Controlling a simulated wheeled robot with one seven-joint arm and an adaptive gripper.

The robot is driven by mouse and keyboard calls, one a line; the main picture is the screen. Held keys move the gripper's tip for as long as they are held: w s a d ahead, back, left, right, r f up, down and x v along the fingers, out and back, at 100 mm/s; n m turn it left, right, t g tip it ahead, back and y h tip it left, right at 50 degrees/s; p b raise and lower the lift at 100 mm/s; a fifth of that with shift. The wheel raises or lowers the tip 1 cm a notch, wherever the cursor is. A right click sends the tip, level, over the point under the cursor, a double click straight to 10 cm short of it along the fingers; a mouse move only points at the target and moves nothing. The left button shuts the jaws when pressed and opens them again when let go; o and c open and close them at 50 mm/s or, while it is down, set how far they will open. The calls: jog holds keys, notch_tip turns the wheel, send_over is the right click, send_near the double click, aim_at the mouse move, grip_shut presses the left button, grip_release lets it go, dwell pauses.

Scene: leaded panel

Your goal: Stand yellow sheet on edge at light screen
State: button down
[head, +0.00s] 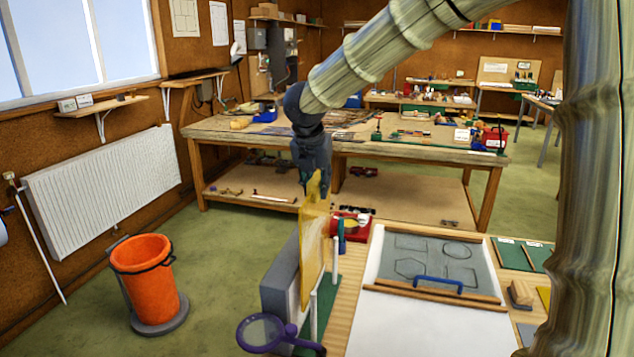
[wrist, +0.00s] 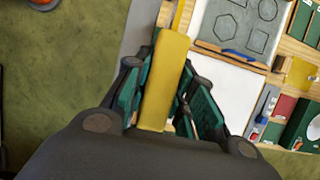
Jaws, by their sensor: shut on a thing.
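My gripper (head: 313,192) points down above the left end of the near bench and is shut on the yellow sheet (head: 312,260). The sheet is translucent amber and hangs upright, beside the upright grey slab (head: 278,302), probably the light screen. I cannot tell whether its lower edge touches the green base (head: 325,300). In the wrist view the yellow sheet (wrist: 165,80) lies between the two fingers, near the grey slab (wrist: 141,28). A narrow yellow strip (wrist: 178,16) shows beyond it; I cannot tell whether it is a separate piece.
White posts (head: 335,260) stand by the green base. A purple magnifier (head: 265,333) is at the slab's near end. A pattern sheet (head: 425,262) with a blue handle (head: 437,284) lies to the right. An orange bucket (head: 147,280) stands on the floor at left.

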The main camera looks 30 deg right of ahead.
aim_at(317, 222)
jog(key=shift+f+b, duration=3.45)
jog(key=shift+f, duration=1.85)
jog(key=c, duration=1.1)
grip_release()
jog(key=shift+f, duration=0.15)
jog(key=v, duration=0.7)
jog(key=shift+s+a+r, duration=0.1)
jog(key=shift+s+r, duration=0.05)
jog(key=shift+r, duration=0.05)
jog(key=shift+a+r, duration=0.1)
jog(key=shift+a, duration=0.15)
jog(key=shift+r, duration=0.1)
